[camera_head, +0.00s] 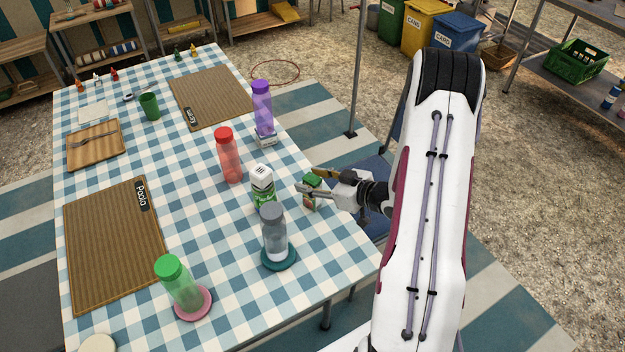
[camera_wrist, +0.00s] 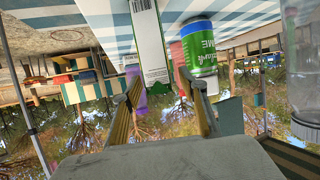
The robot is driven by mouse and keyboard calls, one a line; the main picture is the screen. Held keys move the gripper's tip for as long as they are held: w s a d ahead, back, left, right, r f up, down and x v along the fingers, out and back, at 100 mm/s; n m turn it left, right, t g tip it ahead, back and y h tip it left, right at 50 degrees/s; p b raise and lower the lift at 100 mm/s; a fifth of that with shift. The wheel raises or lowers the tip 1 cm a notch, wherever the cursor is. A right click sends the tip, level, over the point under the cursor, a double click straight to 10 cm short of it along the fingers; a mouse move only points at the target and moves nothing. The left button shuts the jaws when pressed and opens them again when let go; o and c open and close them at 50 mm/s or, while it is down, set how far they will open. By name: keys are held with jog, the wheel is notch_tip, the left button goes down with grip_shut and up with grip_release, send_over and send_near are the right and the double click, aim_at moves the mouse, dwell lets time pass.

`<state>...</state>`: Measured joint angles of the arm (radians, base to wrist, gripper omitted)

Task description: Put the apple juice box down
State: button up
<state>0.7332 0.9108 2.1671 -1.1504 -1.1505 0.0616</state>
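The apple juice box (camera_head: 311,203) is a small carton with green and red on it, at the right edge of the checked table. It appears to stand on the cloth; its base is hard to make out. My gripper (camera_head: 311,180) reaches in from the right, with its fingers at the box's upper part. In the wrist view, which is upside down, the box (camera_wrist: 151,45) shows a white side with green print and a barcode. My gripper (camera_wrist: 160,78) is open there, the fingertips spread to either side of the box's top end, with a gap on the right.
A white and green lime container (camera_head: 263,188) stands close left of the box. A grey bottle on a teal coaster (camera_head: 278,262) is nearer the front. A red bottle (camera_head: 229,158) and purple bottle (camera_head: 262,108) stand behind. The cloth toward the front right is clear.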

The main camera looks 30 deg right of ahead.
jog(key=shift+r, duration=0.15)
jog(key=shift+s+d+r, duration=0.1)
jog(key=shift+s, duration=0.1)
jog(key=v, duration=1.1)
jog(key=shift+s, duration=0.25)
jog(key=shift+d, duration=0.15)
dwell(0.3)
